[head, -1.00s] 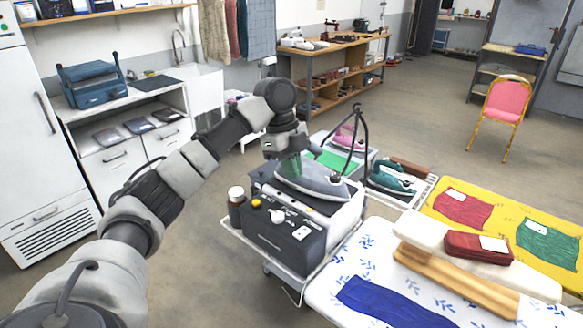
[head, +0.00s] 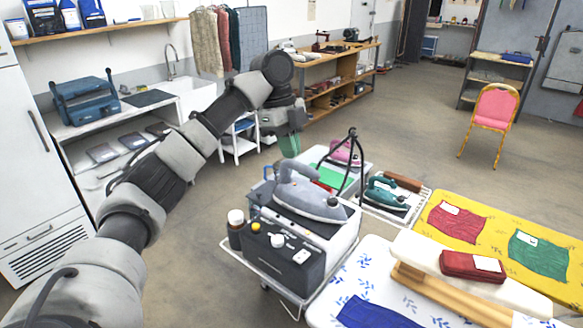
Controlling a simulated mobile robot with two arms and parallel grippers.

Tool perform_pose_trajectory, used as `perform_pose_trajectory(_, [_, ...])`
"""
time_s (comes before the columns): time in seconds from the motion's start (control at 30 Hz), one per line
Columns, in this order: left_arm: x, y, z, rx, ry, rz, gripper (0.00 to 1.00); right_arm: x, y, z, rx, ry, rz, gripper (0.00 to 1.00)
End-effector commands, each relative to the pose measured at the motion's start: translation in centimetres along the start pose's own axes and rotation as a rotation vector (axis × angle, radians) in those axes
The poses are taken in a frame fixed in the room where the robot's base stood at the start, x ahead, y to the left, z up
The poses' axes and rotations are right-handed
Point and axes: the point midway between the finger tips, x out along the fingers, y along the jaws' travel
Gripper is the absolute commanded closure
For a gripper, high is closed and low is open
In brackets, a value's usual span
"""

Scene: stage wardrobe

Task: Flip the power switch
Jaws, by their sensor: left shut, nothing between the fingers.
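A steam ironing station (head: 268,258) with a dark front panel stands on a white cart. Its panel carries a yellow knob (head: 256,227), a white round knob (head: 278,241) and a small white switch (head: 301,256) at the right. This switch may be the power switch; its setting is too small to tell. A grey iron (head: 309,194) rests on top of the station. My left gripper (head: 290,147), with green fingertips, is shut and empty. It appears above and behind the iron, apart from the panel. My right gripper is not in view.
A teal iron (head: 386,194) sits to the right. The ironing board (head: 330,302) is in front at right. Open floor lies left of the cart.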

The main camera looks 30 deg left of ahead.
Motion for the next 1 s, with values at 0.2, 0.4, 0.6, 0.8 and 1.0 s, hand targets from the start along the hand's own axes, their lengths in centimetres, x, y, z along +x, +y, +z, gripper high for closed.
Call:
perform_pose_trajectory(0.2, [-2.1,-0.3,0.0,0.000,0.001,0.000,1.00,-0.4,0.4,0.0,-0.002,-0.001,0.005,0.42])
perform_pose_trajectory(0.4, [-2.4,-0.3,0.0,0.000,0.001,0.001,1.00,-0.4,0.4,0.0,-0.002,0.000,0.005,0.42])
perform_pose_trajectory(0.6, [-2.4,-0.3,0.0,0.000,0.001,0.001,1.00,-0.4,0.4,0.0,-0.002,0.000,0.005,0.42])
perform_pose_trajectory(0.8, [-2.4,-0.3,0.0,0.000,0.001,0.001,1.00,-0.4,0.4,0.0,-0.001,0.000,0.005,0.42])
perform_pose_trajectory(1.0, [1.1,-0.6,-0.8,-0.014,-0.030,0.021,1.00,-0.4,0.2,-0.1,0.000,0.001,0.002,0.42])
